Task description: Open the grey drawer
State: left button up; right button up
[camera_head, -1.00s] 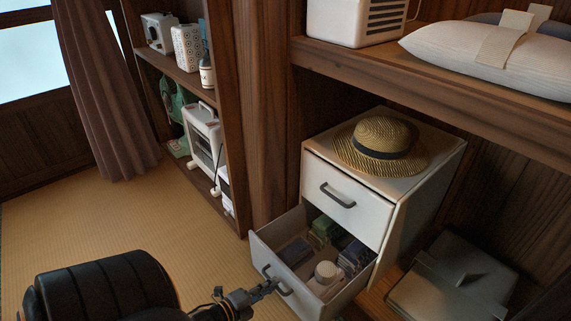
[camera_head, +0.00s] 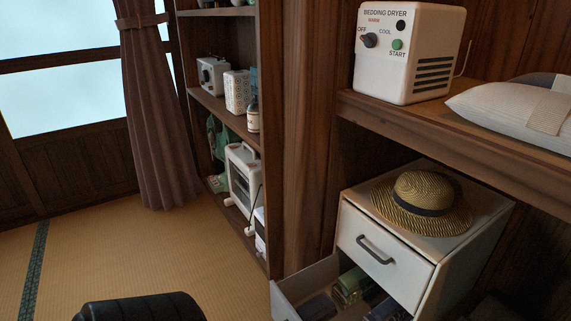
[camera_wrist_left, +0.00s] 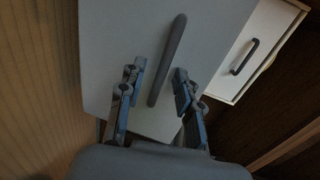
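The lower, grey drawer (camera_head: 290,294) of the small white cabinet (camera_head: 487,225) is pulled out in the head view; its near part and handle are cut off by the bottom edge. In the left wrist view the drawer's pale front (camera_wrist_left: 110,60) fills the middle, with its grey bar handle (camera_wrist_left: 167,60). My left gripper (camera_wrist_left: 158,76) is open, one finger on each side of the handle, with gaps showing. Contact with the handle cannot be made out. My right gripper is in neither view.
The upper white drawer (camera_head: 378,265) is shut. A straw hat (camera_head: 422,200) lies on the cabinet. Folded items (camera_head: 350,285) lie in the lower drawer. A bedding dryer (camera_head: 400,60) stands on the shelf (camera_head: 440,110) above. Tatami floor (camera_head: 110,255) is clear at left.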

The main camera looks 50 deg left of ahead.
pick_arm(q)
jog(key=d+v, duration=0.1)
jog(key=v, duration=1.1)
jog(key=shift+a, duration=0.4)
